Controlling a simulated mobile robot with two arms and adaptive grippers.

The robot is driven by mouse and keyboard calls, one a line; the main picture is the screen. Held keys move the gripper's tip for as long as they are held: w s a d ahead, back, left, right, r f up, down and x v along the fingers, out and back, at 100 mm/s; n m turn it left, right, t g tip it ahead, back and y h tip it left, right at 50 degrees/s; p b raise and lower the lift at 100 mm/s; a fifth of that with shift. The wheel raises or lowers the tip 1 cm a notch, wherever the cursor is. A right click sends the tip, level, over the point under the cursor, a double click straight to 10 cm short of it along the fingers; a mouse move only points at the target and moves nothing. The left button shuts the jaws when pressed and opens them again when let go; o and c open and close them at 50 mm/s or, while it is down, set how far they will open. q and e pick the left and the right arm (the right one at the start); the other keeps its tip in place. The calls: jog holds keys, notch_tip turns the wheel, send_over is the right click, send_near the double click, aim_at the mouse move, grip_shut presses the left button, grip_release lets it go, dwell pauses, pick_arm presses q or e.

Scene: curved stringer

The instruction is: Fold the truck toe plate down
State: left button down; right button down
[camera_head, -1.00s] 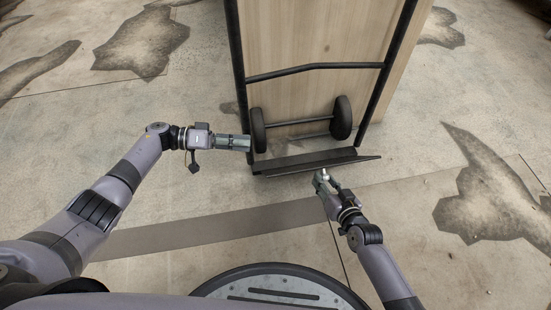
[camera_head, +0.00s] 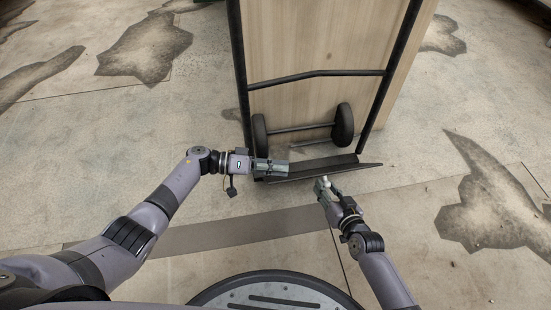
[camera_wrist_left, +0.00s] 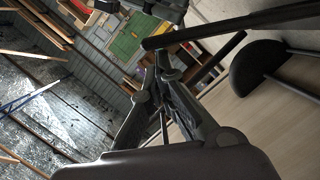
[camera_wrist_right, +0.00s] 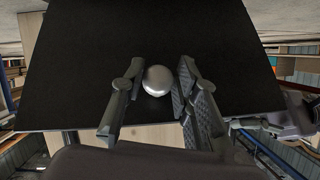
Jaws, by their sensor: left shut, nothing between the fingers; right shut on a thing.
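The hand truck has a black tube frame (camera_head: 318,73). Its dark toe plate (camera_head: 335,164) shows as a narrow band at the bottom in the head view; its exact tilt is hard to tell. In the right wrist view the toe plate (camera_wrist_right: 130,45) fills the upper middle, with a round silver knob (camera_wrist_right: 157,81) on its face. My right gripper (camera_head: 322,183) is shut on the knob, which sits between its fingers. My left gripper (camera_head: 288,168) is shut and empty. It overlaps the left part of the toe plate; whether they touch is unclear.
Two black wheels (camera_head: 344,124) on an axle stand behind the toe plate. A tall wooden panel (camera_head: 300,100) is behind the truck frame. The concrete floor (camera_head: 420,240) is clear on both sides. Shelving and a green board (camera_wrist_left: 128,40) show far off in the left wrist view.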

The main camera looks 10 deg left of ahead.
pick_arm(q)
jog(key=shift+f, duration=0.1)
pick_arm(e)
jog(key=shift+d+f, duration=0.3)
jog(key=shift+d, duration=0.05)
pick_arm(q)
jog(key=shift+s+d+f+m, duration=0.25)
jog(key=shift+s+f, duration=0.2)
jog(key=shift+s, duration=0.25)
jog(key=shift+f, duration=0.1)
pick_arm(e)
jog(key=c, duration=1.5)
grip_release()
jog(key=shift+w, duration=0.1)
pick_arm(q)
jog(key=shift+w, duration=0.1)
pick_arm(e)
jog(key=shift+o, duration=1)
jog(key=shift+a, duration=0.1)
jog(key=shift+r, duration=0.1)
